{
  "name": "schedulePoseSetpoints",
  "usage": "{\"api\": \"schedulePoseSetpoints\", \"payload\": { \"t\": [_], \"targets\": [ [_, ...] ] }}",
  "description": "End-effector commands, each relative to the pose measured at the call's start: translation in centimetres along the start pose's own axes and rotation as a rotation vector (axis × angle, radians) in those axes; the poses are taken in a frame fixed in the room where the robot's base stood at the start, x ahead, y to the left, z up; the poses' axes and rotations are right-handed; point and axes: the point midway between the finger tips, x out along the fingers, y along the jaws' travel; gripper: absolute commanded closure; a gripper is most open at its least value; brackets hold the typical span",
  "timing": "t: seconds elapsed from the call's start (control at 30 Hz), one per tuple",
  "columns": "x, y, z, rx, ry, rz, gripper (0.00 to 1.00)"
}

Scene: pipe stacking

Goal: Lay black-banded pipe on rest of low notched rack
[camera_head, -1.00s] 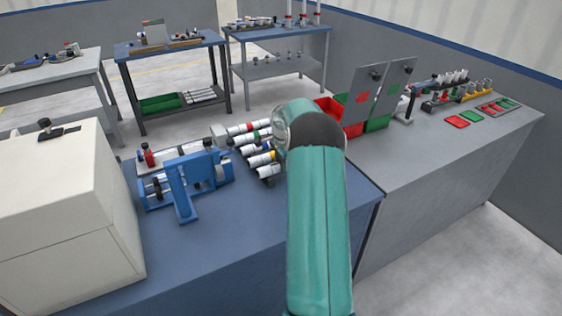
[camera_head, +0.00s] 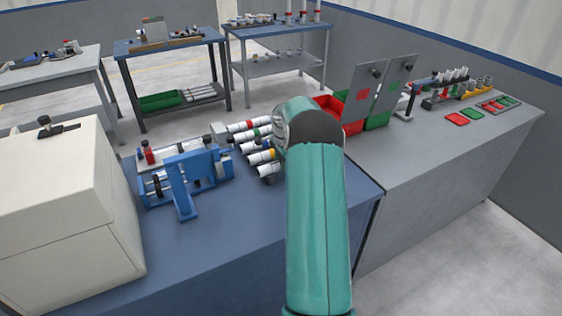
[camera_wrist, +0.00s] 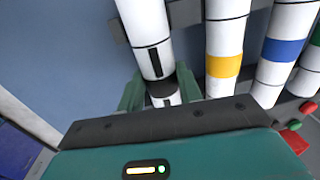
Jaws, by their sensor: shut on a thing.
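The black-banded pipe (camera_wrist: 147,35) is white and lies between the two green jaws of my gripper (camera_wrist: 160,88) in the wrist view. The jaws are shut on it near its black band. In the head view, my gripper is hidden behind my teal arm; a white pipe end (camera_head: 267,170) shows just left of my wrist at the near end of a row of pipes. A dark grey block (camera_wrist: 118,30) shows beside the held pipe in the wrist view. I cannot tell whether it belongs to the low notched rack, or whether the pipe touches it.
A yellow-banded pipe (camera_wrist: 224,65) and a blue-banded pipe (camera_wrist: 285,48) lie close to the right of the held pipe. A blue fixture (camera_head: 185,180) stands left of the row. Red and green bins (camera_head: 352,128) and upright grey panels (camera_head: 365,92) stand at right. The bench front (camera_head: 215,245) is clear.

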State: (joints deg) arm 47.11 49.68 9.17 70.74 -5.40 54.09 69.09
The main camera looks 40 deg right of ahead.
Motion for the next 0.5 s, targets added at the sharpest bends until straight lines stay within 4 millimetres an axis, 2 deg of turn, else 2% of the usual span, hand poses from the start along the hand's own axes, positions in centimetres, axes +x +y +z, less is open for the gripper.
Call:
{"api": "schedulePoseSetpoints", "payload": {
  "t": [0.23,0.27,0.3,0.37,0.5],
  "targets": [
    [0.35,0.03,0.03,0.0,0.0,0.0,0.89],
    [0.34,0.02,0.03,0.0,0.0,0.0,0.61],
    [0.33,0.02,0.03,0.0,0.0,0.0,0.53],
    [0.33,0.03,0.03,0.0,0.0,0.0,0.41],
    [0.32,0.03,0.02,0.0,0.0,0.0,0.39]
  ]
}}
